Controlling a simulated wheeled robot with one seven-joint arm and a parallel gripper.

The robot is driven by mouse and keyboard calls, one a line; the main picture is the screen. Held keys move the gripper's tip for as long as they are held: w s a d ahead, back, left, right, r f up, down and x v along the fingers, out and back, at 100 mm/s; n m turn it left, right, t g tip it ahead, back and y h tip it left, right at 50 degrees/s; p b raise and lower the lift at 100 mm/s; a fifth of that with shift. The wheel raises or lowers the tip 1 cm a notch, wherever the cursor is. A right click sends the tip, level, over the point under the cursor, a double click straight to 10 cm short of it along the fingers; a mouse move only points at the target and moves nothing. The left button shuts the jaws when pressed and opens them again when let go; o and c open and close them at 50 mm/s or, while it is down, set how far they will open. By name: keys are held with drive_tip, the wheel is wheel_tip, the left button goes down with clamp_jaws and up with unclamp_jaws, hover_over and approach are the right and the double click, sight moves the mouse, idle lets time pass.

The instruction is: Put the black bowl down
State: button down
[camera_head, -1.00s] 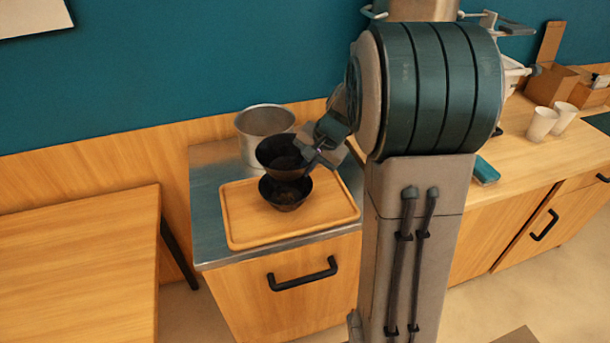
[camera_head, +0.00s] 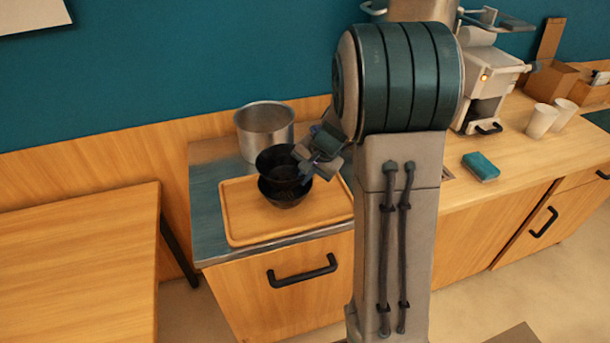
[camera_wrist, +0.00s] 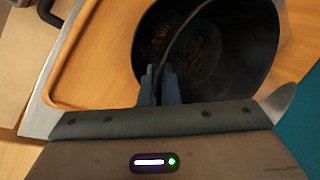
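My gripper (camera_head: 306,168) is shut on the right rim of a black bowl (camera_head: 277,160). In the wrist view, the two fingers (camera_wrist: 161,84) pinch the rim of the black bowl (camera_wrist: 235,75), and brownish bits show inside the dark interior. A second black bowl (camera_head: 284,200) stands upright on the wooden tray (camera_head: 240,228). The held bowl sits directly over the lower one, with its base hidden at or inside that bowl's mouth. I cannot tell whether the two bowls touch.
A metal pot (camera_head: 264,130) stands behind the tray on the metal counter (camera_head: 205,190). To the right are a blue sponge-like block (camera_head: 481,166), a white machine (camera_head: 485,85) and white cups (camera_head: 541,120). The wooden table (camera_head: 80,250) at left is bare.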

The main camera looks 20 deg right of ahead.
drive_tip(key=shift+f+b, duration=0.3)
drive_tip(key=shift+f, duration=0.1)
drive_tip(key=c, duration=1.7)
unclamp_jaws()
drive_tip(key=shift+r, duration=0.1)
drive_tip(key=shift+r+p, duration=0.75)
drive_tip(key=shift+p, duration=0.15)
drive_tip(key=v, duration=1.2)
drive_tip(key=shift+s+a+f+n+h+b, duration=0.1)
drive_tip(key=shift+s+a+f+n+h, duration=0.3)
drive_tip(key=shift+s+a+n, duration=2.05)
drive_tip(key=shift+s+a+f+n+h+b, duration=0.15)
drive_tip(key=shift+s+n+h, duration=0.5)
drive_tip(key=shift+s, duration=3.8)
drive_tip(key=shift+s+a+f+n+h+b, duration=0.2)
drive_tip(key=shift+s+a+n+h, duration=0.85)
drive_tip(key=shift+s, duration=2.4)
drive_tip(key=shift+a+n+y, duration=0.3)
drive_tip(key=shift+n+y, duration=0.05)
drive_tip(key=shift+y, duration=0.05)
